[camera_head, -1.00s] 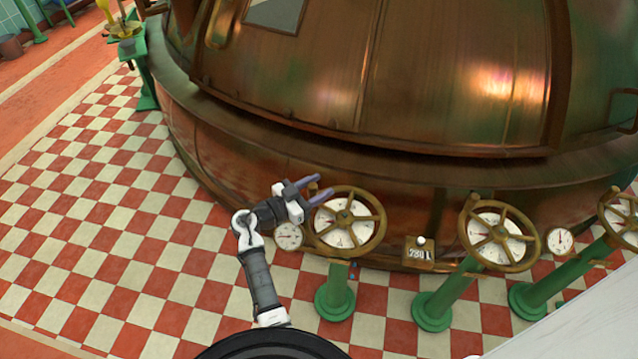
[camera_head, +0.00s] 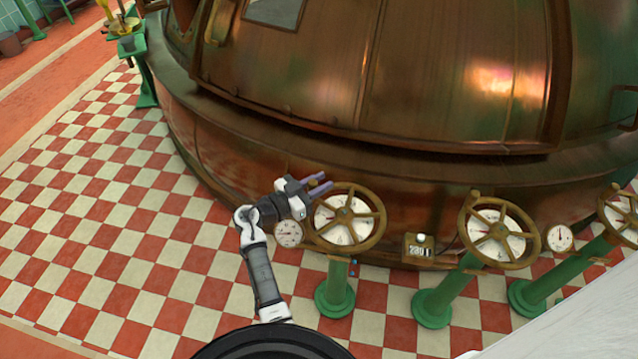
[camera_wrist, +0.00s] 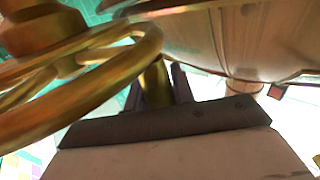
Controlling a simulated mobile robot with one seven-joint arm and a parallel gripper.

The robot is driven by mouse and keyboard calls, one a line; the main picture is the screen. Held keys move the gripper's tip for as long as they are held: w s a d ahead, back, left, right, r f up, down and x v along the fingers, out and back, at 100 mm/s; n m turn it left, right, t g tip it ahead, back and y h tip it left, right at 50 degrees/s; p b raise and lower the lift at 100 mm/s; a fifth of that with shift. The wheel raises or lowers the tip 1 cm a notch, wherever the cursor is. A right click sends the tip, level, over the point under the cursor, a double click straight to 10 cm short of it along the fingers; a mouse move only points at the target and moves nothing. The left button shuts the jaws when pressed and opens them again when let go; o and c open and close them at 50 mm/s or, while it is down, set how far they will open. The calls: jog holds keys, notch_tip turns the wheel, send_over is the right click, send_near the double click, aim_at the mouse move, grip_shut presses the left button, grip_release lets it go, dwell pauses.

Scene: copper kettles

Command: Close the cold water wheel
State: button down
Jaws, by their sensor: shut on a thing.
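The leftmost of the brass handwheels (camera_head: 345,214) stands in front of the copper kettle, its spokes over a white dial. No label tells me which wheel is for cold water. My gripper (camera_head: 323,182) is at the upper left of this wheel's rim. In the wrist view, a brass handle (camera_wrist: 156,86) stands between the two dark fingers of my gripper (camera_wrist: 163,84), and the fingers are shut on it. The wheel's curved rim (camera_wrist: 140,50) passes just left of the fingers. In the head view my fingers hide the handle.
The copper kettle (camera_head: 440,80) fills the space behind the wheel. More wheels stand to the right, the nearest (camera_head: 497,232) on a green post. A small gauge (camera_head: 289,234) sits beside the left wheel, and a counter box (camera_head: 419,248) stands right of it. The tiled floor at left is clear.

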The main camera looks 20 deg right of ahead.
jog(key=shift+w+d+f+m+g+b, duration=0.2)
jog(key=shift+d+f+m+g+b, duration=0.3)
jog(key=shift+b, duration=0.7)
jog(key=shift+w+d+r+m+g+b, duration=0.1)
jog(key=shift+d+r+m+g+b, duration=0.15)
jog(key=shift+g+b, duration=0.8)
jog(key=shift+d+m+g+b, duration=0.2)
jog(key=shift+m+g+b, duration=0.2)
jog(key=shift+b, duration=0.55)
jog(key=shift+d+r, duration=0.1)
jog(key=shift+r, duration=0.1)
jog(key=c, duration=1.2)
grip_release()
